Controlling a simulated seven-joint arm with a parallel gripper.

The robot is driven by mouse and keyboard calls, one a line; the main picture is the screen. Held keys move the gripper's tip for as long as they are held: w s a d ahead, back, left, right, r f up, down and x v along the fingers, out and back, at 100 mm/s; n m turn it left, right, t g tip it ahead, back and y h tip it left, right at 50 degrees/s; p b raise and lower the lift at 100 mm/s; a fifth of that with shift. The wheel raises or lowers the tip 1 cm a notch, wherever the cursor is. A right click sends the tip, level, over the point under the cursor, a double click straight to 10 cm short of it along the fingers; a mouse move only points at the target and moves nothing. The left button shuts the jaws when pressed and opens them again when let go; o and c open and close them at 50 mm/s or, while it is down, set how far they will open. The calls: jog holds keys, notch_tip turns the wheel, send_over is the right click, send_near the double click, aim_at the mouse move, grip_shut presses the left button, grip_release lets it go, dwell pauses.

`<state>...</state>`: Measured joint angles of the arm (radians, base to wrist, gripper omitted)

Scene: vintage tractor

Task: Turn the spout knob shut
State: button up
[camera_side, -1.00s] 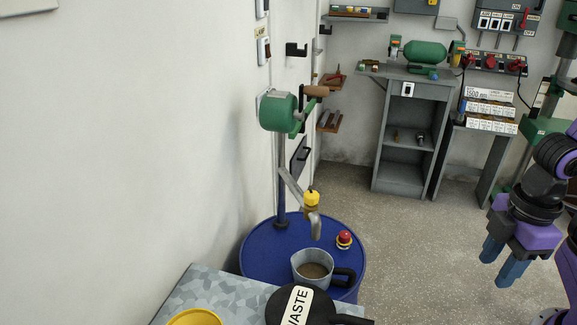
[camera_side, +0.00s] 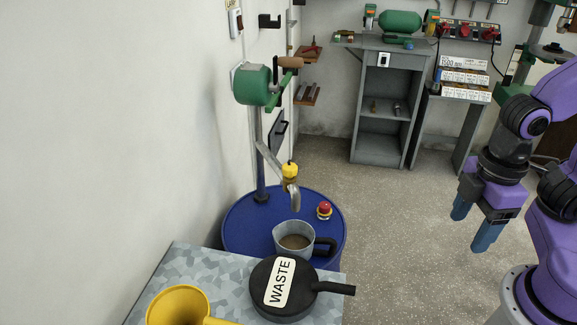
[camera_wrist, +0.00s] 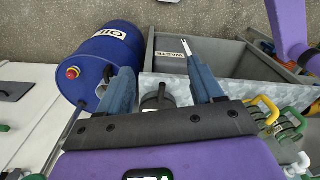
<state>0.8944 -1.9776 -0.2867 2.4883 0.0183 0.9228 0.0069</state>
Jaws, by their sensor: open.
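The yellow spout knob (camera_side: 290,170) sits on top of a grey metal spout (camera_side: 294,196) in the side view. The spout hangs over a grey jug (camera_side: 280,238) holding brown contents, on the blue drum (camera_side: 232,240). My gripper (camera_side: 471,229) is open and empty, its blue fingers pointing down, well to the right of the drum and apart from the knob. In the wrist view, the fingers (camera_wrist: 158,72) are spread, and the drum (camera_wrist: 88,45) lies beyond them at left. I cannot make out the knob there.
A red button (camera_side: 324,208) sits on the drum. A black WASTE pan (camera_side: 262,272) and a yellow funnel-like vessel (camera_side: 160,306) stand on the mottled bench (camera_side: 232,292) in front. A green hand-cranked pump (camera_side: 255,86) is on the wall. Open floor lies between drum and gripper.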

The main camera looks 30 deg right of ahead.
jog(key=w+a+m+g, duration=0.4)
jog(key=w+a+m, duration=0.1)
jog(key=m, duration=0.2)
jog(key=m+t+y, duration=0.6)
jog(key=m+y, duration=1.2)
jog(key=m, duration=0.6)
send_near(283, 170)
jog(key=a, duration=0.6)
jog(key=w+a, duration=0.1)
jog(key=a, duration=0.2)
jog(key=shift+a+r, duration=0.1)
jog(key=shift+a, duration=0.15)
jog(key=c, duration=1)
